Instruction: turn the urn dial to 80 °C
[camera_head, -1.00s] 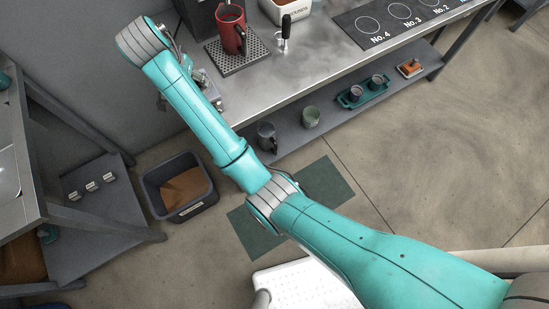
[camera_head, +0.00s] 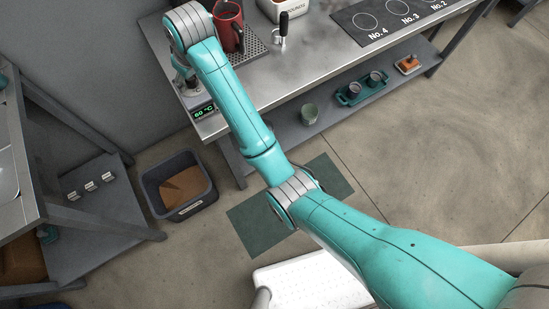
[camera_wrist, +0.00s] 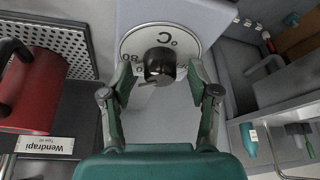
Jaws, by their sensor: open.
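The urn dial shows in the wrist view as a black knob (camera_wrist: 160,66) on a round pale plate (camera_wrist: 185,42) marked "°C", with an "80" at its left edge. My gripper (camera_wrist: 161,74) is open, with one finger on each side of the knob. I cannot tell whether either finger touches it. In the head view a small green readout (camera_head: 204,112) ends in "0 °C"; it looks like 60 or 80, but the first digit is unclear. There my arm hides the knob and most of my gripper.
A red jug (camera_head: 229,27) stands on a perforated drip tray (camera_head: 252,46) beside my wrist; it also shows at the left of the wrist view (camera_wrist: 34,92). A black-handled tool (camera_head: 283,32) stands on the metal counter (camera_head: 300,62). A dark bin (camera_head: 178,188) is on the floor.

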